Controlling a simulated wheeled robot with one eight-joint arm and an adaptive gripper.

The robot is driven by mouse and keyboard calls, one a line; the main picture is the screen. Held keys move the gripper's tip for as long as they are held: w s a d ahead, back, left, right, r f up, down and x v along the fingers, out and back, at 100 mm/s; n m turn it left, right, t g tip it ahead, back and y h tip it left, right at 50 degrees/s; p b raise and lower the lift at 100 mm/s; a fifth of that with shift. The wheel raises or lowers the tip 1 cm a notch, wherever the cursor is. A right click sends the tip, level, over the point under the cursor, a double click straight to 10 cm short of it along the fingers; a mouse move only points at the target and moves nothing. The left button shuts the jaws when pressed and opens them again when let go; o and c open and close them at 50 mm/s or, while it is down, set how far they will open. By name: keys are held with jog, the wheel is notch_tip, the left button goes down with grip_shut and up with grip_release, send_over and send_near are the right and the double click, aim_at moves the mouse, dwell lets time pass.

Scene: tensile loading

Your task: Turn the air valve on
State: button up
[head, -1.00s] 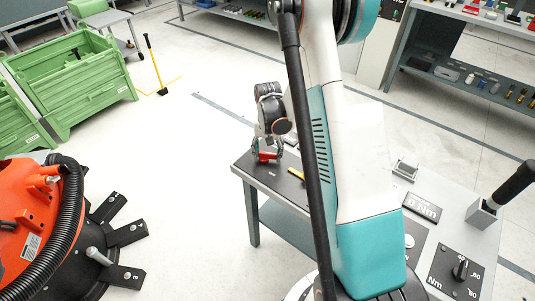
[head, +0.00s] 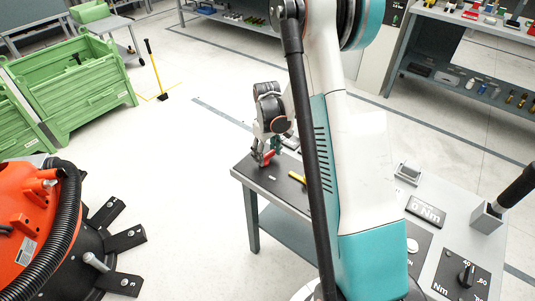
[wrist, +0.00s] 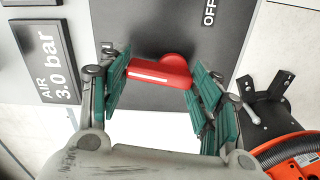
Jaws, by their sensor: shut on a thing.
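The air valve has a red handle (wrist: 160,73) with a round hub on a dark panel in the wrist view. Its lever lies between the green-padded fingers of my gripper (wrist: 163,92), which is shut on it. A white "OFF" label (wrist: 209,12) is on the dark panel above and right of the handle. A display reading "AIR 3.0 bar" (wrist: 47,65) is at the left. In the head view my gripper (head: 267,152) is at the red handle (head: 268,158), at the far left corner of the grey table (head: 245,182).
A "0 Nm" display (head: 427,211), a dial (head: 466,274) and a black-handled tool (head: 515,186) are on the table's right side. A red machine with a black hose (head: 25,232) stands at the left. Green crates (head: 75,85) are behind it.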

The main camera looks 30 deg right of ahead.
aim_at(266, 154)
jog(key=shift+w+n, duration=0.15)
jog(key=shift+n, duration=0.75)
jog(key=o, duration=1.1)
jog(key=shift+c, duration=0.2)
jog(key=shift+r, duration=0.1)
notch_tip(266, 154, up, 12)
jog(key=shift+a, duration=0.1)
